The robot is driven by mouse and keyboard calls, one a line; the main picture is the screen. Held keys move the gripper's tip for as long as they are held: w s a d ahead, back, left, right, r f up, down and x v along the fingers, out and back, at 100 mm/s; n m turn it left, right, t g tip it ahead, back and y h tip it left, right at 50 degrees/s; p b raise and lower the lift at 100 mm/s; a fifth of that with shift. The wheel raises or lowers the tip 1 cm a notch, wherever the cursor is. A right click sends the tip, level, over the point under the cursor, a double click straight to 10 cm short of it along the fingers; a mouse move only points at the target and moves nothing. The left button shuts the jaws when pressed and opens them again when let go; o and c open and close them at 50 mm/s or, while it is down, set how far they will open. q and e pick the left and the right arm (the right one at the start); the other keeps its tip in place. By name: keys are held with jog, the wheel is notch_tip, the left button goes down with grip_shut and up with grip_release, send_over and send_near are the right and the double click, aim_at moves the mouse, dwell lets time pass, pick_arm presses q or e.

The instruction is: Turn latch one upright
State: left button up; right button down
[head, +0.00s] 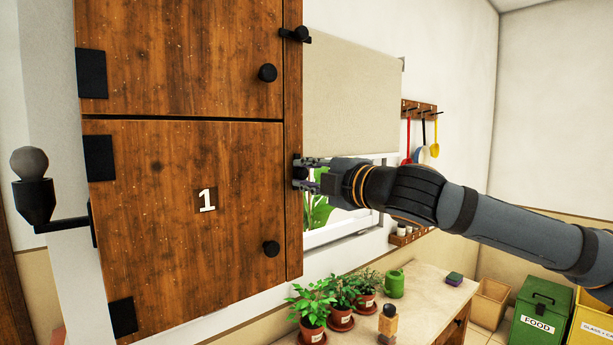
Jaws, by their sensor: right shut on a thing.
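Latch one (299,172) is a small black piece on the right edge of the wooden cabinet, beside the lower door (190,255) marked "1". My right gripper (306,175) comes in from the right and is shut on the latch. The fingers cover much of it, so I cannot tell its exact angle. My left gripper is not in view.
Another black latch (297,34) lies crosswise beside the closed upper door (180,55). A window blind (350,100) hangs behind my right gripper. A black wall fixture (37,205) sticks out at left.

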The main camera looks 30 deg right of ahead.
jog(key=shift+n, duration=0.5)
jog(key=c, duration=1.1)
grip_release()
jog(key=shift+c, duration=0.2)
